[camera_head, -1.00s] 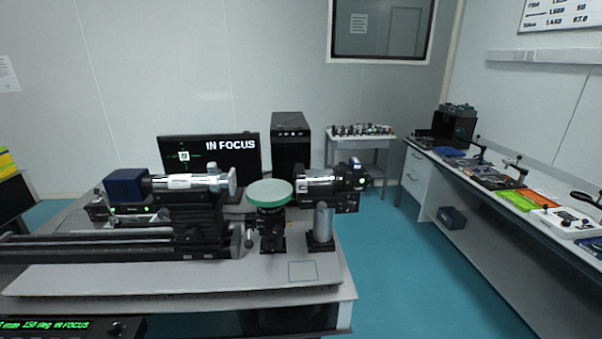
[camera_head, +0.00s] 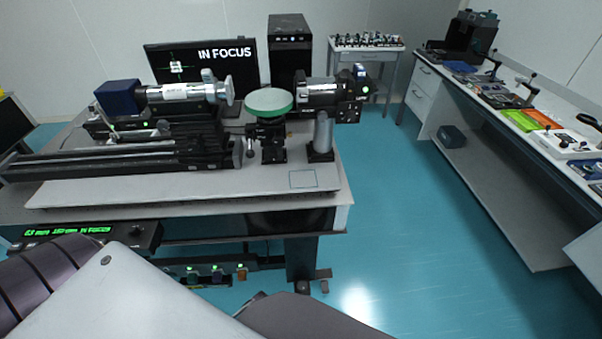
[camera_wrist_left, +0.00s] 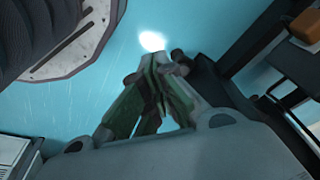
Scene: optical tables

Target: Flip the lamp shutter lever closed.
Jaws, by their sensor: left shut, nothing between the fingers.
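The optical rig stands on the table at the left in the head view. A dark blue box (camera_head: 118,98), possibly the lamp housing, sits at the left end of a silver tube (camera_head: 183,92). A thin pale rod (camera_head: 110,128) slants below the blue box; I cannot tell whether it is the shutter lever. My left gripper (camera_wrist_left: 160,62) shows in the left wrist view, shut and empty, above the blue floor and away from the rig. My right gripper is not in view.
A green-rimmed disc (camera_head: 268,100) stands on a mount beside the tube. A control box with green text (camera_head: 80,234) is at the table's front edge. A long bench (camera_head: 490,130) runs along the right. The blue floor (camera_head: 410,230) between table and bench is clear.

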